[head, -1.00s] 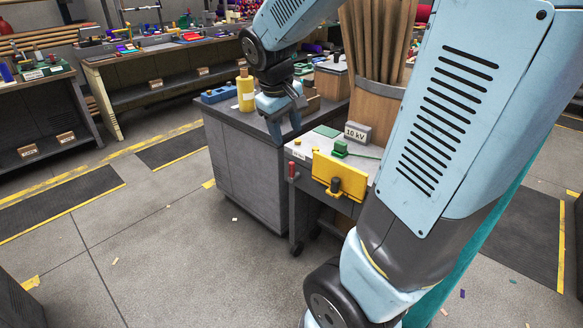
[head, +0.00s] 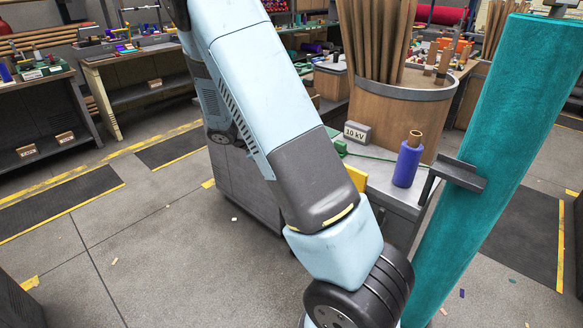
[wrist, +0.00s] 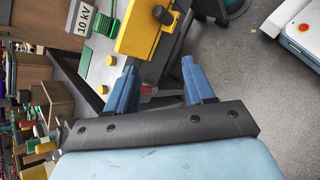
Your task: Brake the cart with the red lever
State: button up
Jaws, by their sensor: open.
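The cart (head: 405,203) has a grey top with a yellow clamp-like fitting (wrist: 150,22) on its edge. My gripper (wrist: 159,66) is open at the cart's side, its two blue fingers apart below the yellow fitting in the wrist view. A small red part (wrist: 148,90), probably the red lever, shows between the fingers, nearer the left one. Most of it is hidden, and I cannot tell whether a finger touches it. In the head view my arm hides the gripper and the lever; only a sliver of the yellow fitting (head: 357,178) shows.
A teal roll (head: 480,150) leans at right by a dark bracket. A grey cabinet stands behind my arm.

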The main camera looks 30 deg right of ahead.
jog(key=w+f+n+t+h, duration=0.4)
jog(key=w+f+n, duration=0.2)
jog(key=f, duration=0.3)
jog(key=w+f+n+t+h, duration=0.3)
jog(key=w+f+n, duration=0.35)
jog(key=f, duration=0.35)
jog(key=x, duration=1.3)
jog(key=shift+s+d, duration=0.1)
jog(key=shift+d, duration=0.35)
jog(key=shift+r, duration=0.1)
grip_shut()
